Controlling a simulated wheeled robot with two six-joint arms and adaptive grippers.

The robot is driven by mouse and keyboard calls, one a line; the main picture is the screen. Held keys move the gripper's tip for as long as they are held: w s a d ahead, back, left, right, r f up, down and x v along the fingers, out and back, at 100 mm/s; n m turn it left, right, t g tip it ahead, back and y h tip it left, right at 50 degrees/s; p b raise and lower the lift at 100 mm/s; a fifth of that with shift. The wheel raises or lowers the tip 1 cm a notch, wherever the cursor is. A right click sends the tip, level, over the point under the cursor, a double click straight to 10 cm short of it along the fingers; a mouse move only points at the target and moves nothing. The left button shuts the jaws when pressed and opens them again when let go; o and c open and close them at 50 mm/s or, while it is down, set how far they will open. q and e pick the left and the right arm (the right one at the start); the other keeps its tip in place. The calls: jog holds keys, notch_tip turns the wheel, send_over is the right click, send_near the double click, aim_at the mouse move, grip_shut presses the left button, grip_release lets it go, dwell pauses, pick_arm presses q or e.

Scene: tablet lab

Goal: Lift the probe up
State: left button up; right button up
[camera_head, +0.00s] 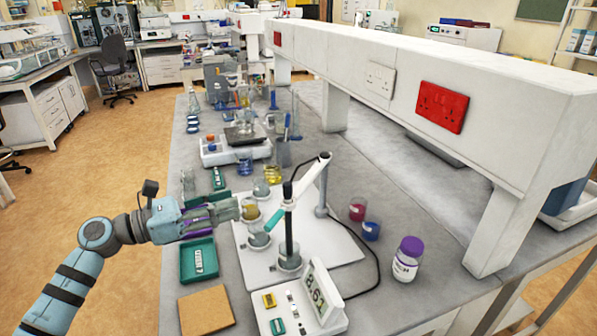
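The probe (289,232) is a dark upright rod clipped to the end of a white jointed stand arm (312,178). Its lower end sits in a small clear cup (289,261) on the white meter base (325,243). My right gripper is not in view.
A clear beaker with a teal stick (259,238) stands between gripper and probe. The tilted display (322,290) is in front. Red (357,210), blue (371,231) and purple-lidded (408,259) jars stand right. A green tray (199,262) and brown board (206,311) lie left.

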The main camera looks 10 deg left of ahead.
aim_at(287, 183)
pick_arm(q)
jog(key=shift+m, duration=0.5)
jog(key=p+x, duration=0.1)
jog(key=x, duration=0.3)
jog(key=p+x, duration=0.1)
jog(key=x, duration=0.4)
jog(key=s+p+x, duration=0.1)
jog(key=x, duration=0.3)
jog(key=shift+w+d+r+p, duration=0.2)
jog(key=shift+d+r+p, duration=0.1)
jog(key=shift+d, duration=0.35)
jog(key=shift+w+d+f, duration=0.15)
jog(key=shift+w, duration=0.1)
jog(key=shift+s, duration=0.35)
jog(key=shift+c, duration=1.3)
jog(key=shift+w, duration=0.1)
grip_shut()
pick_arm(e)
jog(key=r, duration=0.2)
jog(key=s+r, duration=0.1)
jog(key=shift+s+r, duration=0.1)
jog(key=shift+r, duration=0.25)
